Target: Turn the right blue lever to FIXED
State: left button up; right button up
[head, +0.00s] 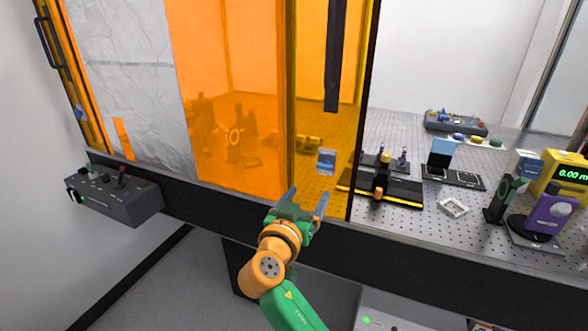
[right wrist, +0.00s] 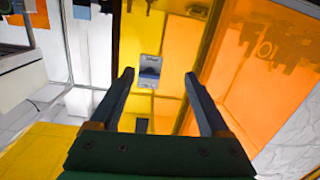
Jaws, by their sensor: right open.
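My right gripper (head: 307,198) is open and empty in front of the orange enclosure panel. Its two blue-grey fingers reach up in the right wrist view (right wrist: 158,78). A small blue and pale grey fitting (head: 327,161) sits on the orange panel, just beyond and above the fingertips, apart from them. It shows between the fingers in the right wrist view (right wrist: 150,68). I cannot tell whether it is the right blue lever. Another small blue part (head: 80,113) is on the far-left frame. No FIXED marking is readable. My left gripper is not in view.
The orange sliding panels (head: 225,100) stand behind a black front rail (head: 210,195). A grey control box (head: 115,196) hangs at left. The perforated optical table (head: 410,228) at right holds several instruments, including a yellow meter (head: 562,176) and a purple device (head: 548,215).

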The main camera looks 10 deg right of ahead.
jog(key=m+h, duration=0.1)
jog(key=m, duration=0.1)
send_near(323, 166)
jog(key=x, duration=0.2)
jog(key=p+x, duration=0.2)
jog(key=x, duration=0.4)
jog(key=shift+w+d+p, duration=0.15)
jog(key=shift+d+p, duration=0.1)
jog(key=shift+p, duration=0.1)
jog(key=shift+a, duration=0.15)
grip_shut()
